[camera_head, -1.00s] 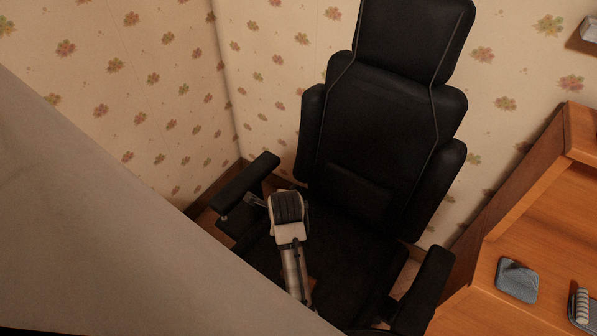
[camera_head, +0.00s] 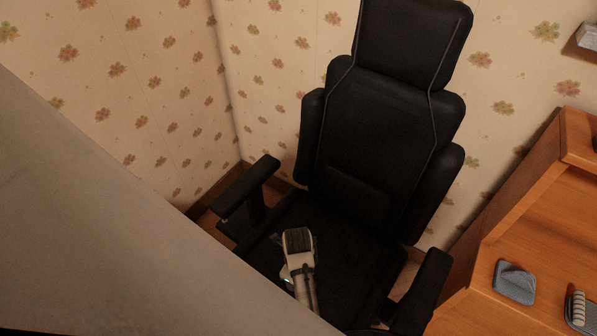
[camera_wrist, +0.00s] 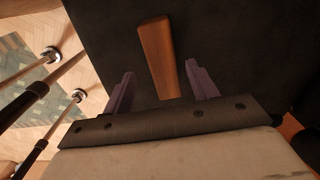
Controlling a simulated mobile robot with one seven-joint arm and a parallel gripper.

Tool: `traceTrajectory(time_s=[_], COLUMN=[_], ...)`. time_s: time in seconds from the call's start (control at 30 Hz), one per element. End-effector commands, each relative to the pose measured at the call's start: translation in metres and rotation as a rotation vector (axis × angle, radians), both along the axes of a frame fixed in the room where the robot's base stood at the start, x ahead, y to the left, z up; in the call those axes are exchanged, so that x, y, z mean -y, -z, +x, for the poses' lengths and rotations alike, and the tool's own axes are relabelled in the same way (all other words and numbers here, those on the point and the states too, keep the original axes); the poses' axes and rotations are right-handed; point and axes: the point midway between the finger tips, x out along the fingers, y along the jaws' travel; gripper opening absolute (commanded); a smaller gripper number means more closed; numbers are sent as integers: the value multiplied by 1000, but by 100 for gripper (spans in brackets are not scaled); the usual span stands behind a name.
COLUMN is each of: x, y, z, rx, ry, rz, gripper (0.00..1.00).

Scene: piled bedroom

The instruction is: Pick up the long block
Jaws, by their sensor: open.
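In the head view my arm reaches over the seat; the fingers and block cannot be made out there.
Chair armrests (camera_head: 246,187) flank the seat on both sides. A large pale grey surface (camera_head: 110,230) covers the lower left of the head view. A wooden desk (camera_head: 535,225) at right holds a grey-blue object (camera_head: 515,282). Metal chair-like legs (camera_wrist: 35,92) stand left in the wrist view.

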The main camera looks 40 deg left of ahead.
Motion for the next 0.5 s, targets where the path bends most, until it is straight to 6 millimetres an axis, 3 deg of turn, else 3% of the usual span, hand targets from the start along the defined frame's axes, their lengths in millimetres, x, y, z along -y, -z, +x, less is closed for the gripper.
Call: traceTrajectory(time_s=[0.3, 0.5], x=[0, 0], y=[41, 45], z=[4, 4], rx=[-2, 0], ry=[-3, -1], rz=[-1, 1], gripper=[58, 58])
